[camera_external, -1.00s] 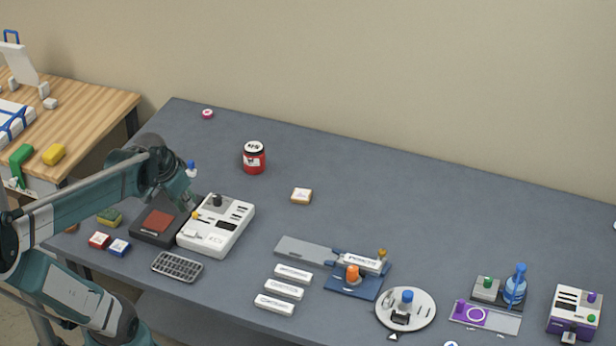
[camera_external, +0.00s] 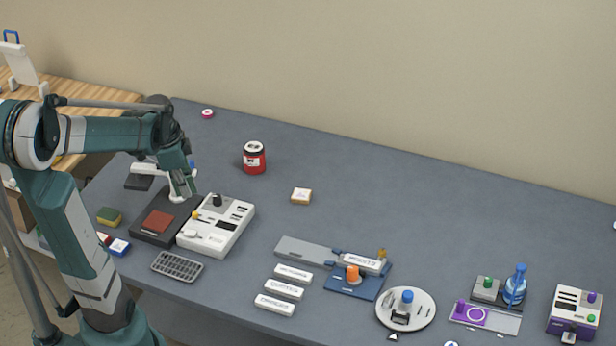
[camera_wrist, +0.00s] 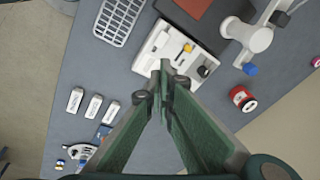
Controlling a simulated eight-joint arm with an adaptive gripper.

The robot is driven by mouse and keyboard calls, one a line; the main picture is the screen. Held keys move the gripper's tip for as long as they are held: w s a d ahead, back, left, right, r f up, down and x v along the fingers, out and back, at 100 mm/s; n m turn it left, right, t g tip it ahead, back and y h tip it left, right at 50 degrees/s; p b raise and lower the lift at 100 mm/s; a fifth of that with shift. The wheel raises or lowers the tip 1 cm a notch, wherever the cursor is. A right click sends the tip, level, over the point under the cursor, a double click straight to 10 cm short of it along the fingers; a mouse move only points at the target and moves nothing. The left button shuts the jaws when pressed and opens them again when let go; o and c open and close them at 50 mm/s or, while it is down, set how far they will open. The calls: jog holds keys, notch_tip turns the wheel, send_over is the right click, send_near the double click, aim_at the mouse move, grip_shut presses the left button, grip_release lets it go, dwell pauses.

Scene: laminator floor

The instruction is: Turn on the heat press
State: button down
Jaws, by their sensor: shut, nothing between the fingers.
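The heat press has a dark base with a red-brown pad (camera_external: 158,222) and a white control box (camera_external: 222,236) beside it. A black knob (camera_external: 217,200) and a yellow switch (camera_external: 195,215) sit on the box. The press's white arm (camera_external: 148,168) is swung away from the pad. In the wrist view, the box (camera_wrist: 150,62) shows its yellow switch (camera_wrist: 188,47) and black knob (camera_wrist: 203,71). My gripper (camera_wrist: 161,68) is shut and empty, its tips appearing over the box. In the external view, it points down by the press post; its exact height is unclear.
A red jar (camera_external: 254,160) stands behind the box. A grey rack (camera_external: 177,266) lies in front. White labelled blocks (camera_external: 284,289) and a blue fixture (camera_external: 352,286) are to the right. The table behind the box is mostly clear.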

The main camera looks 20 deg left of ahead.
aim_at(195, 232)
jog(key=shift+w+a+f+m+g+h+p, duration=0.15)
jog(key=shift+w+a+f+m+g+p, duration=0.2)
jog(key=shift+w+a+m+p, duration=0.5)
jog(key=shift+w+a+f+m+g+h+p, duration=0.15)
jog(key=shift+m+g+p, duration=0.4)
jog(key=shift+m, duration=0.75)
jog(key=shift+w+a+f+m+g+h+p, duration=0.25)
jog(key=shift+w+a+m+p, duration=0.3)
jog(key=shift+m+p, duration=0.4)
jog(key=shift+s, duration=0.1)
jog(key=shift+f, duration=0.15)
jog(key=shift+d+f+b, duration=0.3)
jog(key=shift+f+b, duration=0.05)
jog(key=shift+f, duration=1.9)
jog(key=shift+d+f+b, duration=0.3)
jog(key=shift+d+f, duration=0.05)
jog(key=shift+f, duration=1.95)
jog(key=shift+d+f+b, duration=0.3)
jog(key=shift+f+b, duration=0.05)
jog(key=shift+f, duration=1.9)
jog(key=shift+d+f, duration=0.1)
